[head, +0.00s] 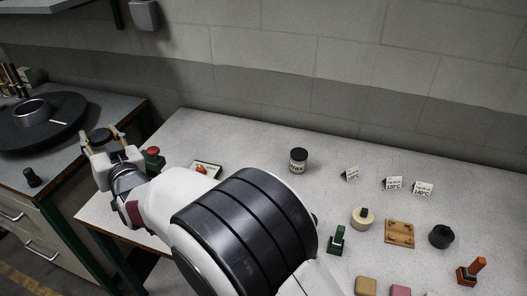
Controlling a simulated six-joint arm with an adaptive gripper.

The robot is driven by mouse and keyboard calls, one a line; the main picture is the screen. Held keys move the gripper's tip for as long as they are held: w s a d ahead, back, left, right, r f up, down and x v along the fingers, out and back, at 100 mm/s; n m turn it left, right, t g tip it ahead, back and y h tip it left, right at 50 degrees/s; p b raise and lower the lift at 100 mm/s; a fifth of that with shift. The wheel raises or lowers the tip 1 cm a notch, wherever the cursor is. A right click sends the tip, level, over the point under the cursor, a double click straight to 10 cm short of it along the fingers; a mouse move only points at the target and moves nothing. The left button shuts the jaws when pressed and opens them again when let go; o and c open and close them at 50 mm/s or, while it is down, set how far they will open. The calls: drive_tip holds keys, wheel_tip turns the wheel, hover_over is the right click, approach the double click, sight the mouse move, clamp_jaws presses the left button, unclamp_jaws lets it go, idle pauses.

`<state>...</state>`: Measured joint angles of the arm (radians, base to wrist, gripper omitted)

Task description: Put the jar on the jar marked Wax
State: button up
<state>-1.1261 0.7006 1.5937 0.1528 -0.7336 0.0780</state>
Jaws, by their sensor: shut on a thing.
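The jar marked Wax (298,161) stands upright on the grey table, with a black lid and a pale label. My gripper (101,139) is at the far left, well away from the Wax jar. It is shut on a jar (100,134), of which mainly a dark round top shows between the fingers. The rest of this held jar is hidden by my gripper. In the picture it lies over the edge of the left bench; its exact height is hard to tell.
A red-topped object (153,153) and a small tray (206,169) lie near the table's left end. Small white cards (392,183), a wooden board (399,233) and several tools stand at the right. A round black platform (38,120) is on the left bench (120,104). Table around the Wax jar is clear.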

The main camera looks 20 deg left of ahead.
drive_tip(key=w+d+m+t+h, duration=0.2)
drive_tip(key=w+d+m+t, duration=0.1)
drive_tip(key=w+d, duration=1)
drive_tip(key=m+t+h, duration=0.5)
drive_tip(key=h, duration=0.3)
hover_over(300, 153)
wheel_tip(300, 153, down, 4)
drive_tip(key=shift+s+f, duration=0.1)
drive_tip(key=shift+f, duration=0.65)
wheel_tip(300, 153, down, 6)
drive_tip(key=shift+f, duration=0.15)
drive_tip(key=shift+f, duration=1.85)
